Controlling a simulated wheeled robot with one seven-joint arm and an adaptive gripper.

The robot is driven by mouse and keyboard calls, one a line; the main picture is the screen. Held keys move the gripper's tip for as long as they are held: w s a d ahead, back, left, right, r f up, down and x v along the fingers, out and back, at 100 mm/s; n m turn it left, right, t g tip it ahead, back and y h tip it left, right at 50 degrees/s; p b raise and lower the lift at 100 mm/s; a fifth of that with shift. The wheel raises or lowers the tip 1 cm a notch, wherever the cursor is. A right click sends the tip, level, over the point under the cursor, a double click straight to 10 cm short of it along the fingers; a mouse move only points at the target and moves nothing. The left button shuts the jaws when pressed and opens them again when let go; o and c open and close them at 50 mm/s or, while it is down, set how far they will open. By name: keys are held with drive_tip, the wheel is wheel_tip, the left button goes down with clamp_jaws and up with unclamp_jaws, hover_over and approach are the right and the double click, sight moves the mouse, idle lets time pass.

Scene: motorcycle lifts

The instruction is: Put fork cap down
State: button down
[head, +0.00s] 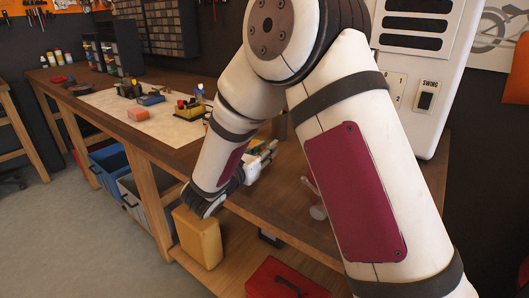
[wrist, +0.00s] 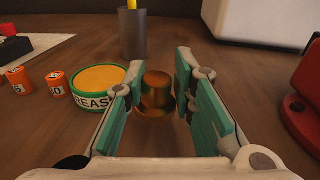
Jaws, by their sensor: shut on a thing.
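The fork cap (wrist: 157,90) is a brass-coloured stepped piece with a round top and a wider lower rim. In the wrist view it sits between the teal-padded fingers of my gripper (wrist: 159,76), which is shut on it. The cap is upright over the brown wooden bench top (wrist: 75,130); I cannot tell whether its base touches the wood. In the head view my gripper (head: 262,160) is low over the bench, partly behind my arm, and the cap cannot be made out there.
A green grease tin (wrist: 100,83) and two small orange cylinders (wrist: 37,82) stand left of the cap. A grey cup (wrist: 132,35) stands behind it. A red object (wrist: 305,95) is close on the right. A white cabinet (head: 425,75) stands at the back.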

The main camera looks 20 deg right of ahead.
drive_tip(key=shift+f, duration=0.2)
drive_tip(key=shift+f, duration=0.1)
drive_tip(key=shift+f+b, duration=0.45)
drive_tip(key=shift+f, duration=0.1)
drive_tip(key=c, duration=1.3)
unclamp_jaws()
